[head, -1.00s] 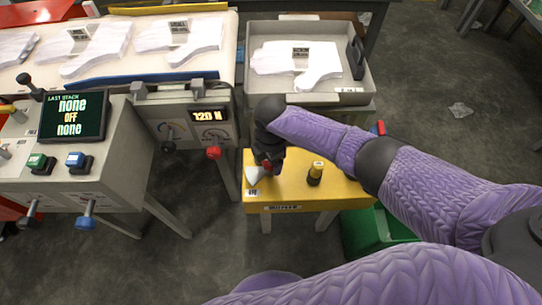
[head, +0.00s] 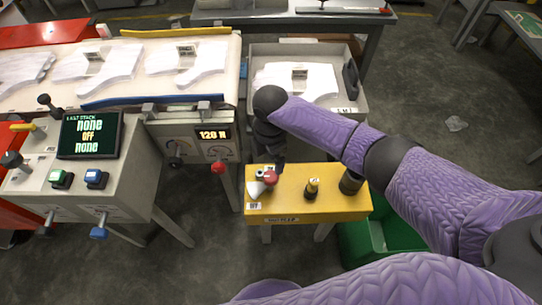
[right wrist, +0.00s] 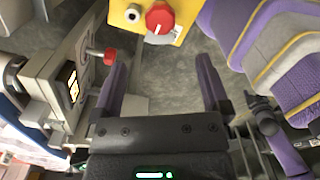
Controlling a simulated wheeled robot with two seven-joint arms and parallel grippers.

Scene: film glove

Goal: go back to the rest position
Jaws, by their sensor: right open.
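My right arm, in a purple sleeve, comes in from the right in the head view. My right gripper (head: 268,150) points down behind the far left edge of the yellow stand; its fingertips are hard to see there. In the right wrist view my right gripper (right wrist: 163,85) is open, with two purple fingers apart and only grey floor between them. It is empty. My left gripper is not in view.
A control console (head: 70,190) stands left. A grey tray (head: 258,66) holds white gloves behind. A green bin (head: 395,240) is below right.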

